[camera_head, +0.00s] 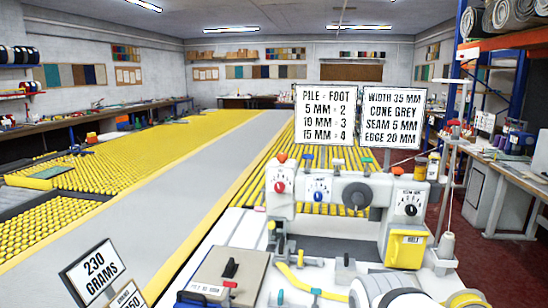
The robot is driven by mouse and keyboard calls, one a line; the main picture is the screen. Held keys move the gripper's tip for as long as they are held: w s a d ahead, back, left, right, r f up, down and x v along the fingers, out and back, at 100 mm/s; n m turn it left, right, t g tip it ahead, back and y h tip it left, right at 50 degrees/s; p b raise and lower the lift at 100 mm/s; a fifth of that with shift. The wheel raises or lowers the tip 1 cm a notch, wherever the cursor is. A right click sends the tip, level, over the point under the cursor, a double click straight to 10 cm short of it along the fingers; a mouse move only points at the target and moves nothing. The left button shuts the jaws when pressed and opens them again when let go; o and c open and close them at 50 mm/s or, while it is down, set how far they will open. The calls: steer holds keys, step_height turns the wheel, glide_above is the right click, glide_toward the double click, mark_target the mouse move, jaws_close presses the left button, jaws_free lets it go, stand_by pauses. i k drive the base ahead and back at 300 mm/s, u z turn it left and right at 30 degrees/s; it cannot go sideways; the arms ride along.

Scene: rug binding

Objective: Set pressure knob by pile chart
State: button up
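The pile chart (325,115) is a white board standing behind the machine. It reads pile and foot: 5 MM 2, 10 MM 3, 15 MM 4. The white binding machine (372,228) stands below it. Its front carries a red knob (280,187), a blue knob (318,196) on a white dial plate, a large dark round knob or wheel (357,196), and a black dial (410,209) at the right. I cannot read which one is labelled pressure, nor their exact settings.
A second board (393,119) reads width 35 MM, cone grey, seam 5 MM, edge 20 MM. A sign (94,270) reads 230 grams. A yellow box (406,249) is on the machine's right front. A thread cone (446,246) stands right of it. A long yellow roller table (120,160) extends left.

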mark_target(282, 158)
steer(key=z, duration=0.05)
steer(key=i, duration=0.7)
steer(key=z, duration=0.85)
